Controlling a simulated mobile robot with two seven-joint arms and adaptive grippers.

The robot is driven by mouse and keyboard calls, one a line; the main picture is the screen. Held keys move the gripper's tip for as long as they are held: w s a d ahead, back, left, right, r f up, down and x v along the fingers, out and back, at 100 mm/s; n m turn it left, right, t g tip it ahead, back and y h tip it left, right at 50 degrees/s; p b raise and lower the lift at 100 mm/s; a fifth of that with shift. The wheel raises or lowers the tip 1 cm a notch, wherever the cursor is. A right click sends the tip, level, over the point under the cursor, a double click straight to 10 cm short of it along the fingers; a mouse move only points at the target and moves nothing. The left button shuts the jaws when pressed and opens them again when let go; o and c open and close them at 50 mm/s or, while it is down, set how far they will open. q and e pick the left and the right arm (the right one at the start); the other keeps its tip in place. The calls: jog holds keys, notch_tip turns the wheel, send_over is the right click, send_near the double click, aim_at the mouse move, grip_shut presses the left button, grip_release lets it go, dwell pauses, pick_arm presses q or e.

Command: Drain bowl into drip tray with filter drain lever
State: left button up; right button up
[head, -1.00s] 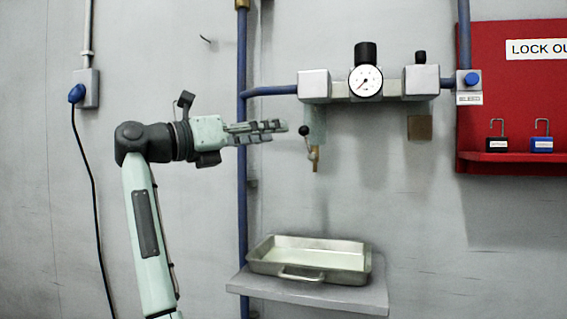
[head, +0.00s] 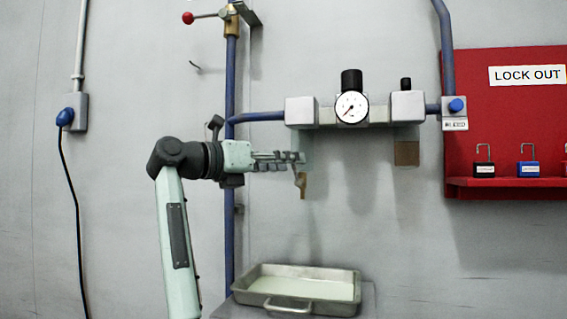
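The filter bowl (head: 303,138) is a faint clear shape under that block. The brass drain outlet (head: 301,184) shows just below the fingertips. The drain lever and its black knob are hidden by the fingers, and I cannot tell whether they grip it. The drip tray (head: 308,306), a shallow metal pan with a pale inside, sits on the shelf below.
A pressure gauge (head: 352,107) sits in the middle of the unit. A blue pipe (head: 231,90) runs upright behind my arm, with a red-knobbed valve (head: 188,18) at the top. A red lockout board (head: 470,120) with padlocks is at right.

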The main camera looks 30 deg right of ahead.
jog(key=shift+c, duration=0.5)
grip_shut()
jog(key=shift+a+f+n, duration=0.1)
jog(key=shift+f+n, duration=0.05)
jog(key=shift+n, duration=0.15)
pick_arm(q)
jog(key=s+a+f+n+g+y+p, duration=0.1)
jog(key=s+a+f+g+y+p, duration=0.15)
jog(key=s+a, duration=0.3)
jog(key=s+a+f+g+y+p, duration=0.1)
jog(key=s+a+f+g, duration=0.25)
jog(key=s, duration=0.25)
jog(key=w+f+g+h+p, duration=0.1)
jog(key=w+f+p, duration=0.2)
jog(key=f, duration=0.6)
jog(key=shift+d+f+p, duration=0.15)
jog(key=shift+f+p, duration=0.2)
jog(key=shift+f, duration=0.05)
pick_arm(e)
jog(key=shift+w+a+f+n+t+h, duration=0.25)
jog(key=shift+f+n+t+h, duration=0.5)
jog(key=shift+n+t, duration=1.7)
jog(key=shift+w+a+f+n+t+h, duration=0.25)
jog(key=shift+f+n+t, duration=0.85)
jog(key=shift+n, duration=2.65)
jog(key=shift+w+a+f+n+t+h, duration=0.1)
jog(key=shift+w+f+n+t+h, duration=0.45)
jog(key=shift+n+t, duration=1.9)
